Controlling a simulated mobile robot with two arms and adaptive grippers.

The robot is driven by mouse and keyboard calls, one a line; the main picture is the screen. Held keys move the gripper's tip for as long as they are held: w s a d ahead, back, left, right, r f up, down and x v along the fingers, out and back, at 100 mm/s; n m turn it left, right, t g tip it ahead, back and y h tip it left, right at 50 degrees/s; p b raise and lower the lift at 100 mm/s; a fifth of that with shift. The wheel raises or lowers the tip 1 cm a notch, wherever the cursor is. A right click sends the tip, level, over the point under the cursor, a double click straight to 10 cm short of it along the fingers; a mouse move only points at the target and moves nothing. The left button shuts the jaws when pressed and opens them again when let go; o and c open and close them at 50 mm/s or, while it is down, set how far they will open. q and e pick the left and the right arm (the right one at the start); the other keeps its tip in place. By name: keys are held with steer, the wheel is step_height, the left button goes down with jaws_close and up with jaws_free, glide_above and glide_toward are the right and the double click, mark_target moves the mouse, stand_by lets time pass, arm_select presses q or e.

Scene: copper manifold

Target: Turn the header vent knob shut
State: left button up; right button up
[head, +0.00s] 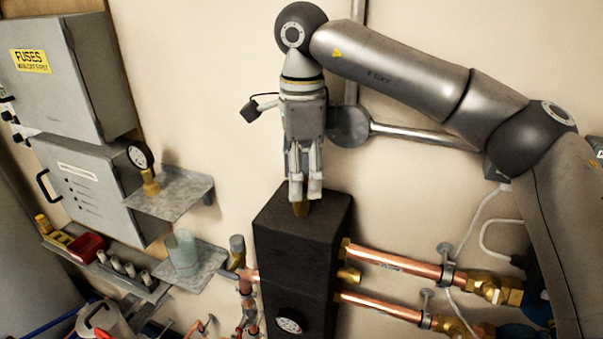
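The header (296,265) is a tall dark block against the wall, with a round dial (289,325) low on its front. The brass vent knob (300,209) stands on its top face. My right gripper (306,191) points straight down at the knob, its two fingers close together. The fingertips are right at the knob and cover its upper part. I cannot tell whether they grip it or only sit over it. My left gripper is not in view.
Copper pipes (395,266) with brass fittings run right from the header. On the left are grey electrical boxes (62,75), a shelf with a pressure gauge (140,157), a shelf with a clear beaker (182,250), and a red bin (86,247). The wall above the header's left is clear.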

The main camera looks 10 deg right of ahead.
step_height(320, 180, up, 12)
stand_by(0.7)
steer(key=shift+f, duration=0.1)
